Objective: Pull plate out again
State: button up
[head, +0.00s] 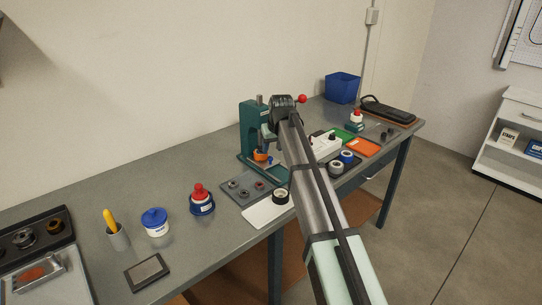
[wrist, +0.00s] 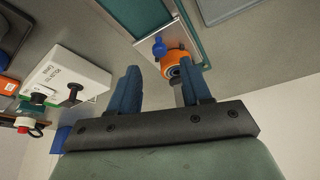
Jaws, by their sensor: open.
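A teal press (head: 252,128) stands on the grey bench; its frame also shows in the wrist view (wrist: 184,14). An orange round part (head: 261,155) sits low at the press, and shows in the wrist view (wrist: 173,62) with a blue knob (wrist: 159,46) beside it. A pale flat plate (wrist: 150,30) lies by the orange part inside the teal frame; I cannot tell if this is the task's plate. My gripper (wrist: 160,64) is open, its blue fingers apart, with the orange part just beyond the fingertips. Whether they touch is unclear.
A white box (head: 325,146) and dark rings (head: 336,167) stand right of the press. The front-left bench has clear patches.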

aim_at(270, 157)
jog(key=shift+x, duration=2.8)
jog(key=shift+c, duration=0.2)
grip_shut()
